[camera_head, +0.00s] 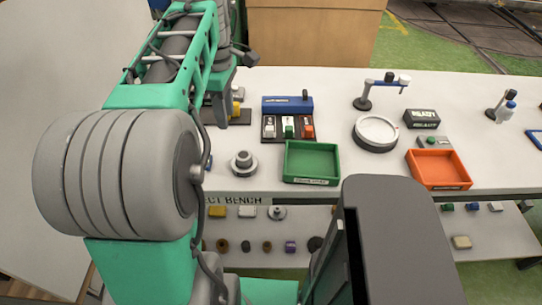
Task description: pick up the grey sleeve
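Several small parts could match the grey sleeve, and I cannot tell which one it is. A grey flanged round part with a raised middle (243,163) stands on the bench top, left of the green tray. A similar grey flanged part (277,212) stands on the lower shelf. A small dark grey cylinder (246,246) is also on that shelf, in a row of small round parts. My green and grey arm fills the left of the view and reaches over the bench's left end. My gripper cannot be made out.
On the white bench (345,90) are a green tray (312,178), an orange tray (438,184), a blue-backed fixture (288,105), a round grey turntable (375,132), a black sign box (422,118) and two small stands. My dark grey body part covers the lower middle.

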